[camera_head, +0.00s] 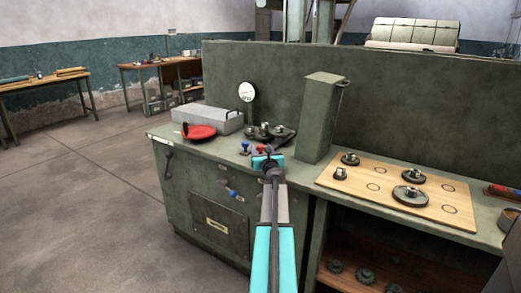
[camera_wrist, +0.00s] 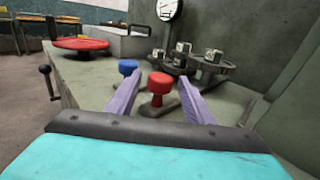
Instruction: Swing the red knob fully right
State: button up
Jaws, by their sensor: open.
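The red knob (camera_wrist: 159,84) stands upright on a dark base on the green bench top, and in the wrist view it shows between my two fingers. In the head view the red knob (camera_head: 260,149) is small and partly behind my arm. My gripper (camera_wrist: 158,95) is open, with one finger on each side of the red knob. I cannot tell whether either finger touches it. A blue knob (camera_wrist: 128,67) stands just left of and behind the red one; it also shows in the head view (camera_head: 245,146).
A red disc (camera_head: 199,132) and a grey box (camera_head: 207,118) lie left of the knobs. A gauge (camera_head: 246,92) and metal fittings (camera_wrist: 208,65) stand behind. A blue-handled lever (camera_head: 231,192) is on the front.

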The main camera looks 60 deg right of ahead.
jog(key=shift+w+d, duration=0.45)
jog(key=shift+c, duration=0.2)
grip_shut()
